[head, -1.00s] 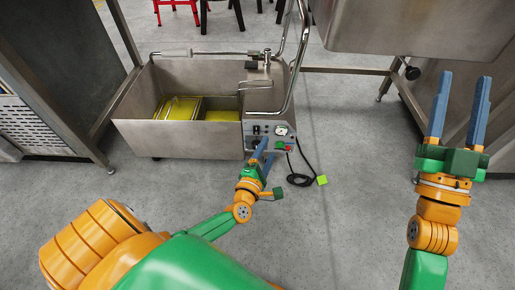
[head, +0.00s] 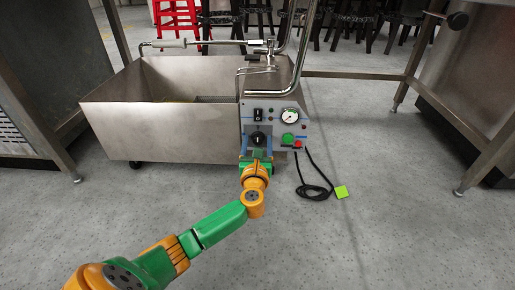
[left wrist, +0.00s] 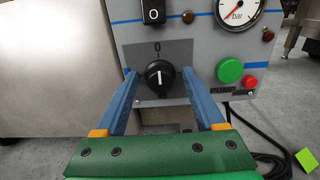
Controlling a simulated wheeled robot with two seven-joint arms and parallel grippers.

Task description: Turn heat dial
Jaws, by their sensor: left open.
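The heat dial (left wrist: 160,76) is a round black knob with a white pointer line, on a dark plate marked 0 on the grey control panel (left wrist: 190,40). The dial also shows small in the head view (head: 258,138), just above my left gripper (head: 256,157). In the left wrist view my left gripper (left wrist: 167,88) is open. Its two blue fingers point at the panel, one on each side of the dial. I cannot tell whether they touch it. The pointer stands nearly straight up toward the 0. My right gripper is out of view.
Above the dial is a black rocker switch (left wrist: 153,10); to the right are a pressure gauge (left wrist: 238,10), a green button (left wrist: 229,70) and a red button (left wrist: 250,82). The steel tank (head: 165,130) stands left. A black cable (head: 315,188) lies on the floor.

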